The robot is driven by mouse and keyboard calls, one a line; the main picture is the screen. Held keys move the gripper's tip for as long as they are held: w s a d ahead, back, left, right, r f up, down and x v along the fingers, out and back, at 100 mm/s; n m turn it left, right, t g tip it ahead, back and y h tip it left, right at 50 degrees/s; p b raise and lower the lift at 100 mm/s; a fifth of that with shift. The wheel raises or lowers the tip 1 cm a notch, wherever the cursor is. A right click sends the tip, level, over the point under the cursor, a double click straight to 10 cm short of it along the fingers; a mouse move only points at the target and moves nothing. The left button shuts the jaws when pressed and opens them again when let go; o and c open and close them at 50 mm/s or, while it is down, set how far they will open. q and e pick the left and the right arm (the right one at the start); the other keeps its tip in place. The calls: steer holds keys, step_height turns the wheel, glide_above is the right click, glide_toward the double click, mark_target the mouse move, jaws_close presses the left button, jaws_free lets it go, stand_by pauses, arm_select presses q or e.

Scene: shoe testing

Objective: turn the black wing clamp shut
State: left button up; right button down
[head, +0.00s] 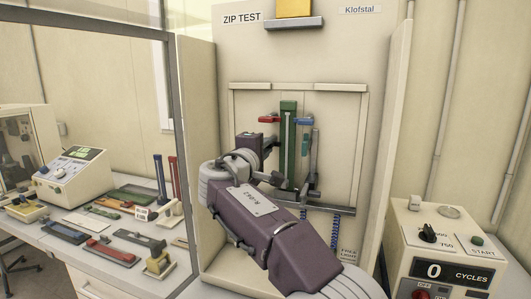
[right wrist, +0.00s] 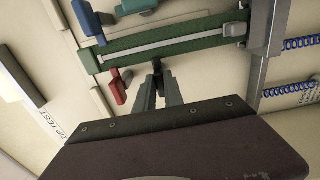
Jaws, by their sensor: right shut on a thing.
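My right gripper (head: 271,141) comes in from the left, to the left side of the green upright strip (head: 289,150) on the zip test panel. In the right wrist view the strip (right wrist: 180,45) lies across the picture with a pale zip line along it. My right fingers are closed at its edge, around a small dark piece (right wrist: 157,67), which looks like the black wing clamp. The fingers cover most of it, so its turn angle cannot be read. My left gripper is not in view.
A red handle (head: 268,119) and a blue handle (head: 304,121) flank the strip's top. A grey crossbar (head: 335,208) runs below, with blue coiled cords (head: 336,228). The counter box (head: 440,270) stands at right. A bench (head: 118,243) with several samples is at left.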

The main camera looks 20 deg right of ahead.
steer(key=shift+r, duration=0.2)
stand_by(0.3)
steer(key=c, duration=1.7)
jaws_free()
steer(key=shift+c, duration=0.2)
steer(key=o, duration=0.3)
steer(key=shift+w+f, duration=0.15)
steer(key=b+v, duration=0.2)
steer(key=v, duration=0.7)
